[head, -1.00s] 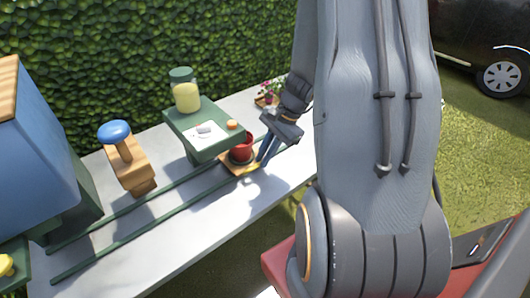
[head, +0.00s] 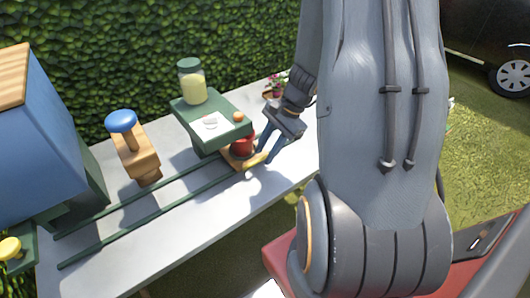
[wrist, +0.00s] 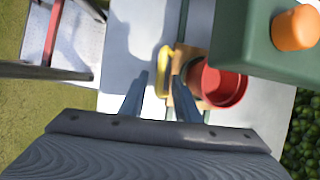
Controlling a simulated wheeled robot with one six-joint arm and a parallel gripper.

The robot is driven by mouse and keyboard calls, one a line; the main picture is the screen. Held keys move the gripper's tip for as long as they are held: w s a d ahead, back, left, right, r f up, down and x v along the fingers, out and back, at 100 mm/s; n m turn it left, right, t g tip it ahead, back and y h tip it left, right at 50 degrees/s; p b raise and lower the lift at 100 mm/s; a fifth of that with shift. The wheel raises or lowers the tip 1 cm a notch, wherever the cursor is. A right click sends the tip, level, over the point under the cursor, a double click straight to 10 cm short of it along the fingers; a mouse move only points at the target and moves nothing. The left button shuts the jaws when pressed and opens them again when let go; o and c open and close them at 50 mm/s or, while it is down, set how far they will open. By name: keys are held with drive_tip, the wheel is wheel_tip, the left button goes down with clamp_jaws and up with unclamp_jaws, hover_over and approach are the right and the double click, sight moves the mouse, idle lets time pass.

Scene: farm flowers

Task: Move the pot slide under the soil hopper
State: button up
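The pot slide, a small wooden plate (head: 229,161) with a yellow handle (wrist: 163,72), sits on the green rails (head: 160,215). It carries a red pot (wrist: 225,86), partly under the green seed stand (head: 208,120). My gripper (wrist: 160,75) is low over the slide. Its fingers are apart, one on each side of the handle. The right finger is close to the handle and pot; I cannot tell if it touches. A gap shows at the left finger. The large blue box with a slatted wooden top (head: 45,140), seemingly the soil hopper, stands at the rails' left end.
A wooden press with a blue knob (head: 121,121) stands behind the rails, between box and stand. A jar (head: 191,82) and an orange button (wrist: 296,28) are on the stand. A yellow knob (head: 10,248) is at far left. The rails' middle stretch is clear.

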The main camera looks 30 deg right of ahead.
drive_tip(key=v, duration=0.7)
drive_tip(key=shift+b, duration=0.35)
drive_tip(key=shift+s+r, duration=0.1)
